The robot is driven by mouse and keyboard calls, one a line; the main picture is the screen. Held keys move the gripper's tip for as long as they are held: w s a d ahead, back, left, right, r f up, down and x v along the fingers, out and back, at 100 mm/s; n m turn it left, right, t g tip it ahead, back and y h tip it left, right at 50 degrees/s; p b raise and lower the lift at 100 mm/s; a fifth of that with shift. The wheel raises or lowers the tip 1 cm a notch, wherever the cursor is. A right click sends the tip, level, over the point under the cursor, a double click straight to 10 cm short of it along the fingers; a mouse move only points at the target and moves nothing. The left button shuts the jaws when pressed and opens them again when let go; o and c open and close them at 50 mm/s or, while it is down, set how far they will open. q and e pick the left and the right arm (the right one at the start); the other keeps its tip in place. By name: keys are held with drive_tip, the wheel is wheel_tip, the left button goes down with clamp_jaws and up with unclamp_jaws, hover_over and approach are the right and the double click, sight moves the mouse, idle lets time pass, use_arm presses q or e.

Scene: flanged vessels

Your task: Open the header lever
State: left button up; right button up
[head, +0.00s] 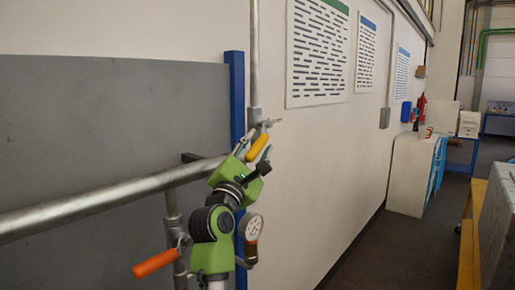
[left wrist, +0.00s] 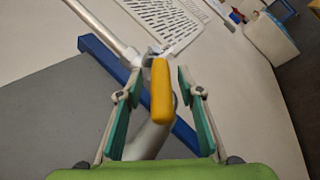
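A yellow lever handle (head: 257,148) sits on a valve beside the vertical pipe, near the end of the thick header pipe. It also shows in the left wrist view (left wrist: 162,95). My left gripper (head: 250,146) is at this handle. In the left wrist view its two teal-padded fingers (left wrist: 160,76) stand open, one on each side of the handle, with a visible gap to both. An orange lever handle (head: 155,263) sits on a lower vertical pipe, left of my left arm. My right gripper is not in view.
The thick grey pipe (head: 110,193) runs across the left, in front of a grey panel (head: 90,120) and a blue post (head: 236,95). A pressure gauge (head: 251,226) is close to the right of my left arm. Open floor lies to the right.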

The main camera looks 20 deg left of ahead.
sight(258, 140)
use_arm(q)
wheel_tip(258, 140, up, 9)
drive_tip(key=shift+d+r, duration=0.1)
drive_tip(key=shift+r, duration=0.1)
drive_tip(key=shift+s+r, duration=0.1)
drive_tip(key=shift+r, duration=0.2)
drive_tip(key=shift+f, duration=0.1)
